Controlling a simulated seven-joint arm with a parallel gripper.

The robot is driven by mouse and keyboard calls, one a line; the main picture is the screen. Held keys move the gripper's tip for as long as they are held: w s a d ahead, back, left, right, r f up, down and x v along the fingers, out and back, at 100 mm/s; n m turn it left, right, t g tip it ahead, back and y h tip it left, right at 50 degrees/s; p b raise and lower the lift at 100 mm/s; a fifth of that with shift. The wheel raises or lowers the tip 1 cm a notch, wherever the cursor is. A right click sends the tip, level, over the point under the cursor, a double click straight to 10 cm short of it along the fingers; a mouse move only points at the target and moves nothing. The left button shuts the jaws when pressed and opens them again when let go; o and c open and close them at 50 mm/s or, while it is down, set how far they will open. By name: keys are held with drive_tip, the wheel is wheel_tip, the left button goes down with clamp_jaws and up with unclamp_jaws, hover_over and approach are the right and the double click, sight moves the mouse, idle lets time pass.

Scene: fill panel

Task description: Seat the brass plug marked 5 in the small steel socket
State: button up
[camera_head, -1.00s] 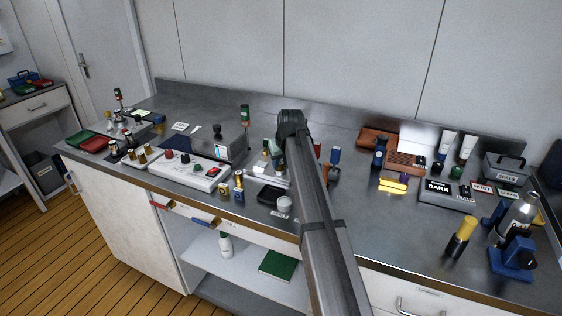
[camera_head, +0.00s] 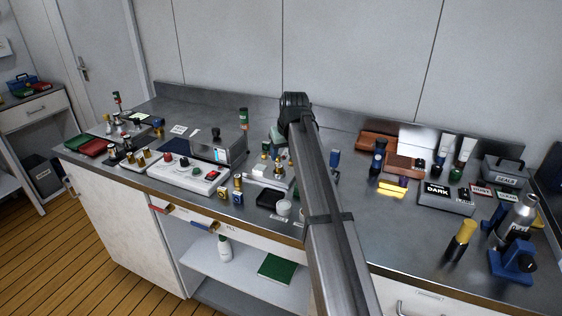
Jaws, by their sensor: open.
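My arm reaches up from the bottom edge, and my gripper (camera_head: 279,137) hangs beyond its elbow, partly hidden and small. Its jaws are open above a pale steel block (camera_head: 268,179) that carries small brass-topped pieces (camera_head: 265,147). I see nothing held between the jaws. Several brass plugs (camera_head: 141,159) stand at the left of the bench, and two brass and blue pieces (camera_head: 237,184) stand near the front edge. The number 5 cannot be read on any of them. I cannot tell which piece is the small steel socket.
A white panel (camera_head: 183,174) with knobs and a grey instrument box (camera_head: 220,149) stand left of the block. A black tray (camera_head: 269,198) and white cup (camera_head: 284,208) lie in front. Right are a box marked DARK (camera_head: 446,198) and a blue stand (camera_head: 514,262).

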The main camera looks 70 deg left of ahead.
drive_tip(key=shift+v, duration=2.45)
